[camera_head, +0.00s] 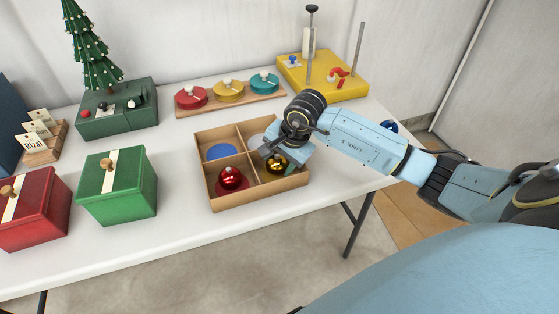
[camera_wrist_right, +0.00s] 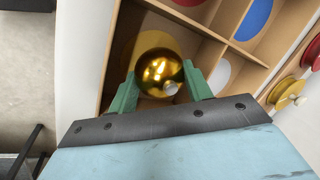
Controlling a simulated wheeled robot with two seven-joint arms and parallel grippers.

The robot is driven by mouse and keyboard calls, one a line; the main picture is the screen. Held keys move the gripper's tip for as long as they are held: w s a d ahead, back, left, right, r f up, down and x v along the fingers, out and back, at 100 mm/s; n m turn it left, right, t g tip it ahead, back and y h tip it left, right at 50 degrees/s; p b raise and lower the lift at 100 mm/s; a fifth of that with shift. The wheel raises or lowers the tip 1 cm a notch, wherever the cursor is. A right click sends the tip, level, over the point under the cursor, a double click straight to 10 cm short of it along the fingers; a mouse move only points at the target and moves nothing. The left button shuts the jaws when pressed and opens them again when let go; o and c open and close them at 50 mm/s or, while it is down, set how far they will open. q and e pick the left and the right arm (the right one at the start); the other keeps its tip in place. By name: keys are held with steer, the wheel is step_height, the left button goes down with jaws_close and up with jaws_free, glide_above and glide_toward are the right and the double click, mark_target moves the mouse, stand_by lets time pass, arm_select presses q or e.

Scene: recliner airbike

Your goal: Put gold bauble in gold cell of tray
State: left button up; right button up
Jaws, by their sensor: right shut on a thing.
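The gold bauble (camera_head: 276,166) is shiny and round; it also shows in the right wrist view (camera_wrist_right: 160,70). My right gripper (camera_wrist_right: 161,82) is shut on it, one green finger on each side. In the head view the right gripper (camera_head: 275,158) is over the front right cell of the cardboard tray (camera_head: 262,198). In the wrist view the gold disc (camera_wrist_right: 146,30) of the gold cell shows behind the bauble. I cannot tell whether the bauble touches the cell floor. My left gripper is not in view.
A red bauble (camera_head: 231,177) sits in the tray's front left cell; the blue cell (camera_head: 221,151) is empty. A blue bauble (camera_head: 389,126) is at the table's right edge. A green box (camera_head: 118,190) and red box (camera_head: 38,215) stand left. Tins (camera_head: 229,90) stand behind.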

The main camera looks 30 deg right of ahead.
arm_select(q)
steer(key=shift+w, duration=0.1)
arm_select(e)
steer(key=shift+f, duration=0.15)
steer(key=o, duration=1)
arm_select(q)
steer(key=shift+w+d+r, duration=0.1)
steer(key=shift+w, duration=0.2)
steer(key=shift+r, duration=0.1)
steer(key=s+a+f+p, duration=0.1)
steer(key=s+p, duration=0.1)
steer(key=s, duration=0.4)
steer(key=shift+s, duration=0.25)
arm_select(e)
steer(key=v, duration=1.2)
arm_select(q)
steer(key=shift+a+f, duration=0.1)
